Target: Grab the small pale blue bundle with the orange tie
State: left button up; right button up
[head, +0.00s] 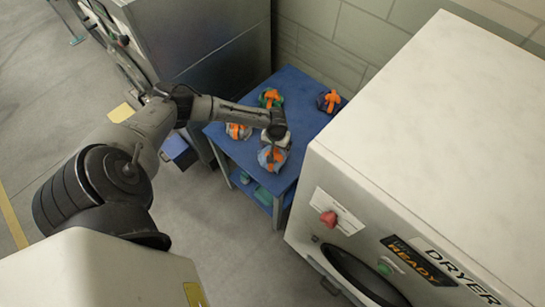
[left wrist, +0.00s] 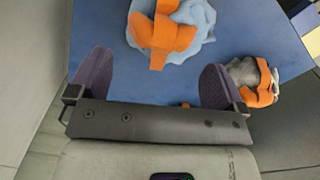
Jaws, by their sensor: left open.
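The pale blue bundle (head: 267,161) with an orange tie sits near the front edge of the blue table (head: 302,78) in the head view. In the left wrist view it is large at the top middle (left wrist: 195,14), with its orange tie upright on top. My left gripper (head: 277,134) is over the table beside this bundle and partly hides it in the head view. In the left wrist view its two dark fingers (left wrist: 155,62) are spread wide, with nothing held between them. The bundle lies beyond the fingertips. My right gripper is not in view.
A grey-white bundle (head: 238,131) is at the table's left; it also shows in the left wrist view (left wrist: 243,71). A green bundle (head: 270,97) and a dark blue one (head: 329,102) sit farther back, all with orange ties. The dryer (head: 420,130) stands close at right, a grey cabinet (head: 205,45) behind left.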

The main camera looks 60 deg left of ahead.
aim_at(275, 152)
pick_arm(q)
jog(key=shift+s+f, duration=0.15)
jog(key=shift+f, duration=1.9)
jog(key=shift+c, duration=0.4)
jog(key=c, duration=1.4)
